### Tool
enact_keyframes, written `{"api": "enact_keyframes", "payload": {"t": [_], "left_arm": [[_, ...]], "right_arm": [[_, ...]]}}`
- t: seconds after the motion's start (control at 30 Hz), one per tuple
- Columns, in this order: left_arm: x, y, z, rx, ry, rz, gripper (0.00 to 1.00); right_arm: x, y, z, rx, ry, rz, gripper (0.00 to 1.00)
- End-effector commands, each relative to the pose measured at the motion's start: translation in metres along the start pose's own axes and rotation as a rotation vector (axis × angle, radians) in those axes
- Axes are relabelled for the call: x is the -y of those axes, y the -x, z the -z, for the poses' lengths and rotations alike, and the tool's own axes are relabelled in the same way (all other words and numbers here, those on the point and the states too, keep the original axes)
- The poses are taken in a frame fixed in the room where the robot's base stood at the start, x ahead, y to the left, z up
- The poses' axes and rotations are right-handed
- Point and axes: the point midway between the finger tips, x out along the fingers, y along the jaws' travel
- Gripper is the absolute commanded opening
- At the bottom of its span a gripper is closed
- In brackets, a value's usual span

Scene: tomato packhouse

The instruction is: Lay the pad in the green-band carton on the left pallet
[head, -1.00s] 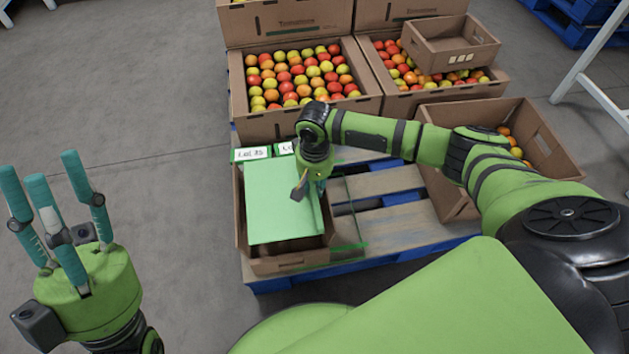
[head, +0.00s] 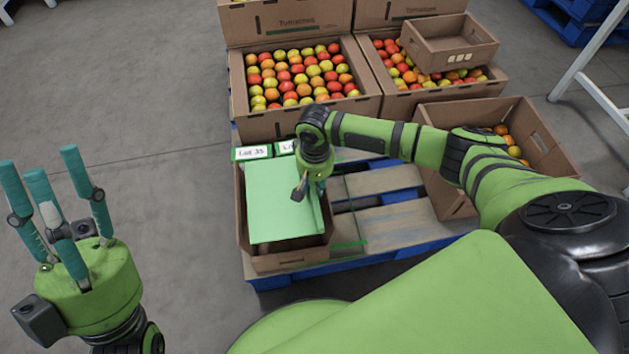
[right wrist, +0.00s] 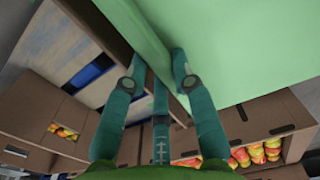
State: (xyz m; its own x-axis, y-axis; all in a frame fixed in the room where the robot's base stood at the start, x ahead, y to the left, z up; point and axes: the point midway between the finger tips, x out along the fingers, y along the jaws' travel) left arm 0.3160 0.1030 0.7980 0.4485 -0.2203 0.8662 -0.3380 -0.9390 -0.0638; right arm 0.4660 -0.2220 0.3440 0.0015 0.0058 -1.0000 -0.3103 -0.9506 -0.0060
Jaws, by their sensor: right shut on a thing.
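The pad is a flat light-green sheet (head: 282,205) lying over the mouth of a brown carton (head: 290,262) at the near left corner of the pallet. The carton has a green band with a white label (head: 252,153) on its far side. My right gripper (head: 312,185) is shut on the pad's right edge, which also shows large in the right wrist view (right wrist: 235,50). The pad hides most of the carton's inside, so I cannot tell whether it touches what lies below. My left gripper (head: 45,185) is open and empty, left of the pallet.
Two cartons of tomatoes (head: 305,121) stand behind, with an empty small box (head: 452,50) on the right one. Another carton (head: 462,205) with a few orange tomatoes stands at the right. Bare pallet slats (head: 395,227) lie between. A white frame leg (head: 590,90) stands far right.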

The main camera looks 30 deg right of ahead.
Motion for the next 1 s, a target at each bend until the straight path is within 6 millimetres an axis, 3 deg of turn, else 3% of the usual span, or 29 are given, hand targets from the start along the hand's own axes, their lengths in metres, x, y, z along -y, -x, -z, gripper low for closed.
{"api": "enact_keyframes", "payload": {"t": [0.3,0.33,0.4,0.63,0.7,1.0], "left_arm": [[0.0000,0.0004,-0.0002,0.000,0.000,0.000,0.40],[0.0000,0.0004,-0.0002,0.000,0.000,0.000,0.40],[0.0000,0.0004,-0.0002,0.000,0.000,0.000,0.40],[0.0000,0.0004,-0.0002,0.000,0.000,0.000,0.40],[0.0000,0.0003,-0.0002,0.000,0.000,0.000,0.40],[0.0000,0.0003,-0.0002,0.000,0.000,0.000,0.40]], "right_arm": [[0.0000,-0.0003,0.0000,0.000,0.000,0.000,0.04],[0.0000,-0.0003,0.0000,0.000,0.000,0.000,0.34],[0.0000,-0.0002,0.0001,0.000,0.000,0.000,0.54],[-0.0001,-0.0002,0.0001,0.000,0.000,0.000,0.54],[-0.0002,-0.0002,0.0001,0.000,0.000,0.000,0.38],[-0.0002,-0.0002,0.0001,0.000,0.000,0.000,0.38]]}}
